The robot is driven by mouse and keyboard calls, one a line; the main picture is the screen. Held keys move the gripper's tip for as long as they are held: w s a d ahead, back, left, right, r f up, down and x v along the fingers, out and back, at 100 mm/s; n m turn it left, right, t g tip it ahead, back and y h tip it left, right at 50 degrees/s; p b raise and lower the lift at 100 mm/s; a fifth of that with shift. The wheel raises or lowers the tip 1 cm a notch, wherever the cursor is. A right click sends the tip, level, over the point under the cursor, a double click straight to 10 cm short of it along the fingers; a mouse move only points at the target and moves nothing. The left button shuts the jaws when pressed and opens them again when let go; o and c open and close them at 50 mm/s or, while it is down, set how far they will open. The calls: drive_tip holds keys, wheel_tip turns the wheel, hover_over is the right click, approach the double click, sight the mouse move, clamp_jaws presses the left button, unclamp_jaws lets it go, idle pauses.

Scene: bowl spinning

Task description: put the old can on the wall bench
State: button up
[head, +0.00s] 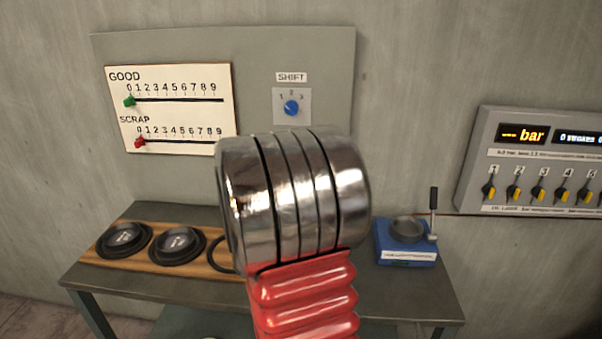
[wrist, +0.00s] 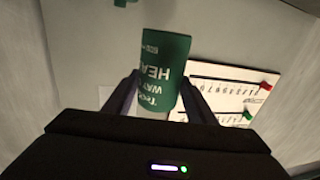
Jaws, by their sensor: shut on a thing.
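In the wrist view my gripper (wrist: 160,84) is shut on a green can (wrist: 165,62) with white lettering, one dark finger on each side of it. The can is held up in front of the grey wall panel. In the head view the can and my gripper are hidden behind my chrome and red arm. The grey wall bench (head: 412,288) stands against the wall below, its middle also covered by my arm.
On the bench, a wooden board (head: 205,262) at left carries black round holders. A blue lever device (head: 407,245) stands at right. Above are the GOOD/SCRAP counter board (head: 178,118), the SHIFT dial (head: 291,107) and a switch panel (head: 535,165). Some bench top beside the blue device is bare.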

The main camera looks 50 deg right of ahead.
drive_tip(key=w+a+f+n+t+y, duration=0.2)
drive_tip(key=w+a+f+n+y, duration=0.1)
drive_tip(key=a, duration=1)
drive_tip(key=w+a+f+n+t+y, duration=0.2)
drive_tip(key=w+a+f+n+y, duration=0.1)
drive_tip(key=a, duration=1.1)
drive_tip(key=w+a+f+n+t+y, duration=0.2)
drive_tip(key=w+a+f+y, duration=0.3)
drive_tip(key=a, duration=0.9)
drive_tip(key=f+n+y, duration=0.1)
drive_tip(key=y, duration=0.1)
drive_tip(key=shift+w+y, duration=0.3)
drive_tip(key=shift+y, duration=0.1)
